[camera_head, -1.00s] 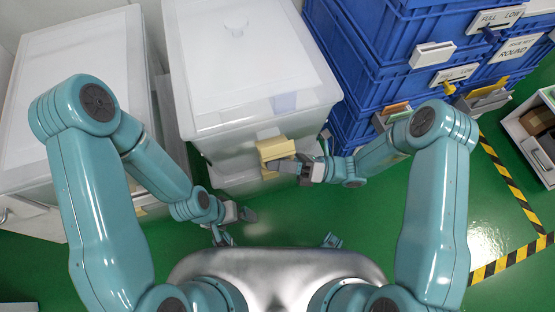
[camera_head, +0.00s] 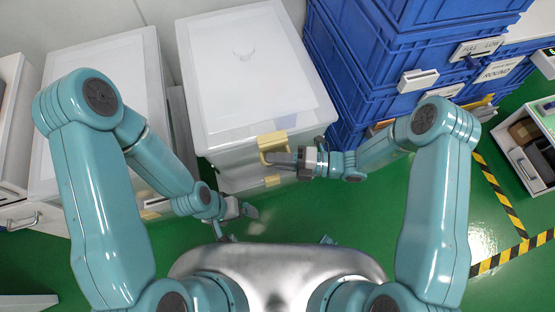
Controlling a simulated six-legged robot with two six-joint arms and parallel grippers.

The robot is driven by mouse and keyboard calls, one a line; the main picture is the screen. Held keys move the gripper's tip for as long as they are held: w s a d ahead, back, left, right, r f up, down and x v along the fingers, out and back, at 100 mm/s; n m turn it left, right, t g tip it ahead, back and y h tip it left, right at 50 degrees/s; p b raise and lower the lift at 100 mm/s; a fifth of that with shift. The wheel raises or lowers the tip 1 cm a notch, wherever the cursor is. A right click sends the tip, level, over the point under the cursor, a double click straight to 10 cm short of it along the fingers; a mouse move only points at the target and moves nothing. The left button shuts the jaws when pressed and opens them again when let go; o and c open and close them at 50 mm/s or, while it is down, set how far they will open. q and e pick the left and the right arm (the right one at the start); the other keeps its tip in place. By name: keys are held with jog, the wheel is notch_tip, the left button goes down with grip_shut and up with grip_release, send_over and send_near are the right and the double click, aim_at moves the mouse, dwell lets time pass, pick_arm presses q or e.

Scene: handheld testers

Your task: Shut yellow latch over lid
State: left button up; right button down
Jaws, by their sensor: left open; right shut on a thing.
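The yellow latch (camera_head: 272,141) is on the front of the white translucent box, at the edge of its pale lid (camera_head: 247,70). My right gripper (camera_head: 280,158) comes in from the right and is shut on the latch at its lower part. The fingers partly cover the latch, so I cannot tell whether it is hooked over the lid. My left gripper (camera_head: 240,224) is open and empty, low in front of the box and left of the latch, over the green floor.
A smaller yellow piece (camera_head: 272,181) shows lower on the box front. Another white lidded box (camera_head: 100,100) stands at left. Blue stacked crates (camera_head: 400,60) stand close at right. An open grey bin (camera_head: 530,150) is at far right. Green floor is clear in front.

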jog(key=shift+w+a+r+m+p, duration=0.1)
jog(key=shift+w+r+m+p, duration=0.25)
jog(key=shift+m, duration=0.25)
jog(key=c, duration=1.2)
grip_release()
jog(key=shift+o, duration=0.2)
jog(key=s+d+r, duration=0.1)
jog(key=d, duration=1.5)
jog(key=shift+r, duration=0.2)
jog(key=shift+s+d, duration=0.1)
